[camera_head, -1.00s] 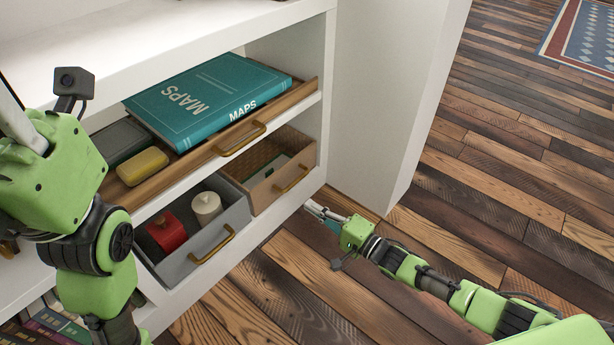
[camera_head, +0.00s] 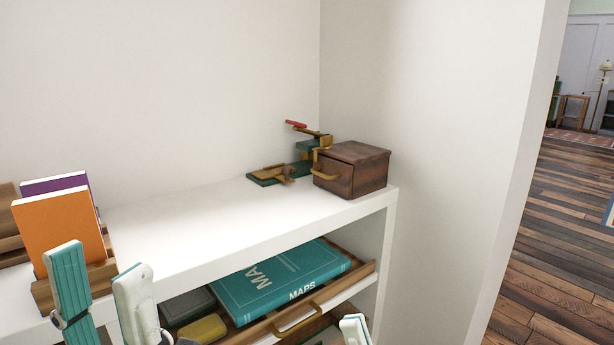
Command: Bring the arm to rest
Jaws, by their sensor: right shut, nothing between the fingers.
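My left gripper (camera_head: 101,268) rises at the lower left with its two teal and white fingers apart. I see nothing held between them. They stand in front of the shelf, near an orange book. My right gripper (camera_head: 354,329) shows only as a shut, empty fingertip end at the bottom edge, in front of the open drawer. The rest of both arms is out of view.
The white shelf top (camera_head: 200,235) holds the orange book (camera_head: 62,230), a purple book (camera_head: 55,184), a green and brass device (camera_head: 300,160) and a small wooden drawer box (camera_head: 352,168). Below, an open wooden drawer holds a teal maps book (camera_head: 280,280) and a yellow item (camera_head: 203,329).

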